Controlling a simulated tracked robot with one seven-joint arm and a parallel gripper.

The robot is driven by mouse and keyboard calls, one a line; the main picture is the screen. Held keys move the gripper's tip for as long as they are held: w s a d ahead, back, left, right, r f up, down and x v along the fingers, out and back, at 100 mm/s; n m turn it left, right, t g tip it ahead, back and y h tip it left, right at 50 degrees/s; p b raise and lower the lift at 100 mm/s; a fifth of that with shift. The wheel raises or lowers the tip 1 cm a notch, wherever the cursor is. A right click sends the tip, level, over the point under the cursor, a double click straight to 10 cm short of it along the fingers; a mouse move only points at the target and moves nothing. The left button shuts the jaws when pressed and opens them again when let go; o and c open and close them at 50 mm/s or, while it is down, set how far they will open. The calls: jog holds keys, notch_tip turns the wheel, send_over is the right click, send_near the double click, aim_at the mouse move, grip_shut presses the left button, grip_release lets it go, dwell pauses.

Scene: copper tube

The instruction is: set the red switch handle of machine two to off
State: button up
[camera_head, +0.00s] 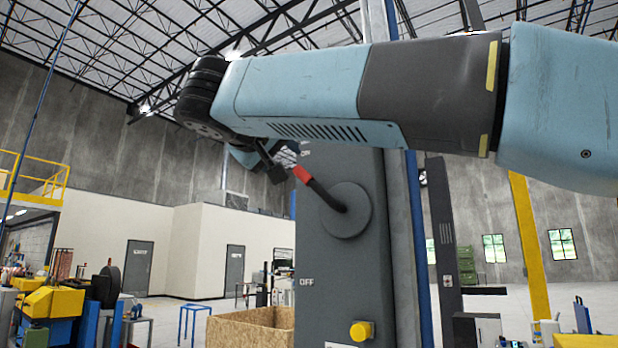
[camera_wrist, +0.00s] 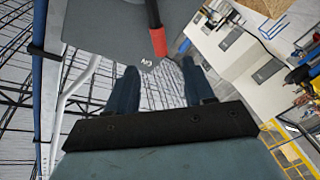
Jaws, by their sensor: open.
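The switch handle is a dark bent lever with a red tip (camera_head: 303,174), on a round hub (camera_head: 346,210) on the grey machine cabinet (camera_head: 345,265). It points up and left, close to the upper ON mark (camera_head: 305,153); the OFF mark (camera_head: 306,282) is lower down. My gripper (camera_head: 275,170) is at the red tip's left, partly hidden by my arm. In the wrist view my gripper (camera_wrist: 160,67) is open, and the red tip (camera_wrist: 158,42) shows just beyond the gap between its fingers. I cannot tell whether they touch.
A yellow button (camera_head: 361,330) sits low on the cabinet. A wooden crate (camera_head: 250,328) stands at its lower left. A blue post (camera_head: 416,250) runs along its right side. The space left of the handle looks clear.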

aim_at(302, 174)
jog(key=x, duration=1.3)
jog(key=shift+w+d+r, duration=0.1)
jog(key=shift+w+r, duration=0.05)
jog(key=shift+w, duration=0.2)
grip_shut()
